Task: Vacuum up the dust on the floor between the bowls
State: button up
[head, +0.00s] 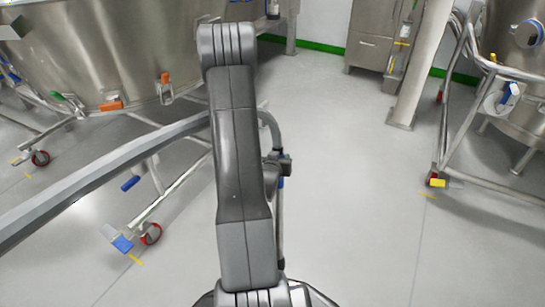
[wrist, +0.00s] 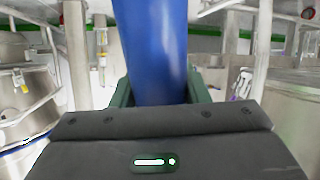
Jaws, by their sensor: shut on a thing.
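My gripper (wrist: 160,92) is shut on a smooth blue tube (wrist: 152,45), which stands between its green fingers in the wrist view. The tube's far end is out of that view. In the head view my arm covers most of the gripper, and what it holds is largely hidden there. A large steel bowl (head: 110,60) on a wheeled frame stands at the left. Another steel bowl (head: 520,85) on a frame stands at the right. Pale grey floor (head: 345,190) lies between them. I cannot make out any dust on it.
A long grey bar (head: 100,180) crosses the left side. Red-wheeled casters (head: 151,234) with blue and yellow pedals stick out from the frames. A steel post (head: 421,70) and a steel cabinet (head: 372,40) stand at the back. The floor right of my arm is clear.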

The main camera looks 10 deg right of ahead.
jog(key=s+d, duration=0.2)
jog(key=d, duration=0.1)
jog(key=shift+s, duration=0.1)
dwell(0.8)
notch_tip(320, 180, up, 8)
jog(key=p, duration=0.4)
jog(key=shift+p, duration=0.35)
jog(key=shift+a, duration=0.1)
